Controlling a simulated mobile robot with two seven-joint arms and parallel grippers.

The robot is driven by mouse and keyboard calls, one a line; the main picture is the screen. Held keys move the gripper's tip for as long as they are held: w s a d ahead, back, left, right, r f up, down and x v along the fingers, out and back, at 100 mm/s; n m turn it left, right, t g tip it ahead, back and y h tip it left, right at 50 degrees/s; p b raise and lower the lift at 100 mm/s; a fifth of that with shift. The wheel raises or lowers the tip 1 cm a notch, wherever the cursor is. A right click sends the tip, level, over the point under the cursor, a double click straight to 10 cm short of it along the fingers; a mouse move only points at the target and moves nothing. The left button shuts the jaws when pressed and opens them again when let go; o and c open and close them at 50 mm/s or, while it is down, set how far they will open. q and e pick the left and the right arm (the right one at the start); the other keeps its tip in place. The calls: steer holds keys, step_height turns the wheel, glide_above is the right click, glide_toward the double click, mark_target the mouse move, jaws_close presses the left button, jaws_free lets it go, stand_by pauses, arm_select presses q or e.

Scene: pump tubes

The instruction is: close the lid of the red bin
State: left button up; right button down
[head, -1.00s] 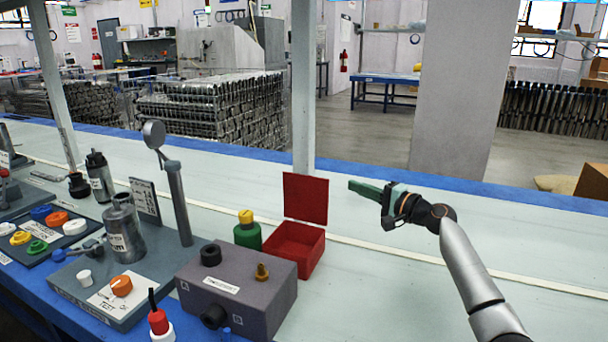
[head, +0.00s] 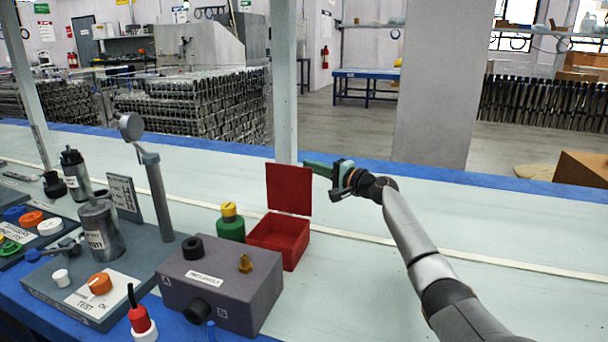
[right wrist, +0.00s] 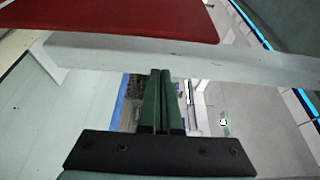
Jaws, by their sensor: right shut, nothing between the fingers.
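The red bin (head: 296,246) stands on the pale bench behind the grey-purple box. Its red lid (head: 289,188) is open and stands upright at the bin's back edge. My right gripper (head: 308,165) is shut and empty. My left gripper is not in view.
The grey-purple box (head: 222,285) with knobs stands in front of the bin. A green bottle with a yellow cap (head: 231,225) is left of the bin. A pale post (head: 284,90) rises behind the lid. The bench to the right is clear.

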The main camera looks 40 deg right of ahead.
mark_target(304, 171)
steer(key=shift+w+a, duration=0.25)
steer(key=shift+w, duration=0.2)
steer(key=shift+s+a, duration=0.4)
steer(key=shift+a, duration=0.45)
steer(key=shift+s+a, duration=0.4)
steer(key=shift+a, duration=0.4)
steer(key=shift+a, duration=0.1)
